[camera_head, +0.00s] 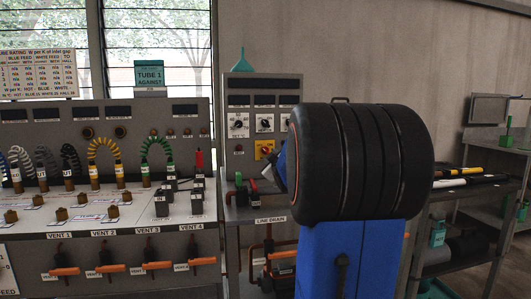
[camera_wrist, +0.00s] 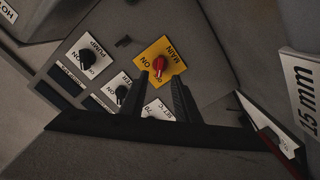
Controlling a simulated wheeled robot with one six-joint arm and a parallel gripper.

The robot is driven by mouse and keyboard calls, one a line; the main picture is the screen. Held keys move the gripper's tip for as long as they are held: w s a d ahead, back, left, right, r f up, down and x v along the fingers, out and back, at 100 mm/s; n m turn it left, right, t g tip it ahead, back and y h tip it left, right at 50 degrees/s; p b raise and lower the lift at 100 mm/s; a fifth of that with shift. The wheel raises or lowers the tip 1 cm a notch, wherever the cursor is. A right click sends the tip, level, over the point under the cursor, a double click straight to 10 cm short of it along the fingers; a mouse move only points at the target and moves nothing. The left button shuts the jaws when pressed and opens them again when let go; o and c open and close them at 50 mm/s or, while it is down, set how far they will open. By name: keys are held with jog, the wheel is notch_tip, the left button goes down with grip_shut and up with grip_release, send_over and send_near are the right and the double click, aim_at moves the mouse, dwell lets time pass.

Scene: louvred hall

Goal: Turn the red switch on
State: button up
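The red switch (camera_wrist: 159,64) is a small rotary knob on a yellow plate (camera_wrist: 178,62) marked MAIN and ON. In the wrist view it appears just beyond my fingertips. In the head view the red switch (camera_head: 265,150) sits low on the grey upright panel. My gripper (camera_wrist: 160,82) shows as two dark fingers with a gap between them, open and empty. I cannot tell whether a fingertip touches the knob. In the head view my arm hides most of the gripper.
Black knobs on white plates, one marked PUMP (camera_wrist: 86,56), sit close to the red switch. Red and green levers (camera_head: 252,185) stand below the panel. A bench with coloured hoses (camera_head: 104,150) and vent valves is at left. A shelf cart (camera_head: 465,190) stands at right.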

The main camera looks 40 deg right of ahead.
aim_at(266, 152)
jog(key=shift+x, duration=4)
jog(key=shift+c, duration=0.6)
grip_shut()
